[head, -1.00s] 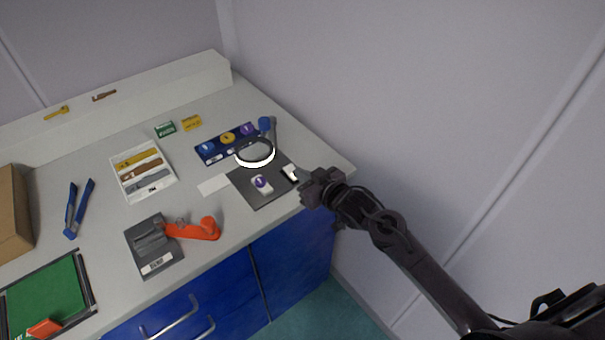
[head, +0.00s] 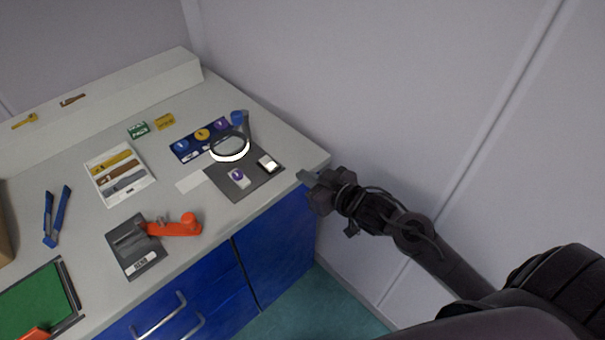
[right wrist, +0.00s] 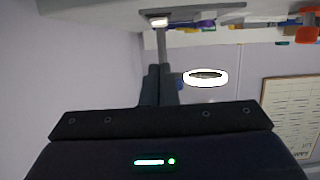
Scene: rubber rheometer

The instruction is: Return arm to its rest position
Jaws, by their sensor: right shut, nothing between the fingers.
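My right gripper (head: 306,178) is shut and empty. In the head view it is at the right front corner of the grey worktop (head: 290,148), just off its edge, with my right arm reaching in from the lower right. My left gripper is not in view.
A ring lamp (head: 230,150) stands over a dark mat (head: 262,186) near the gripper, with a small white block (head: 268,164) on it. An orange-handled device (head: 175,228) and a strap tray (head: 118,172) lie further left. Pale wall (head: 400,90) bounds the right.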

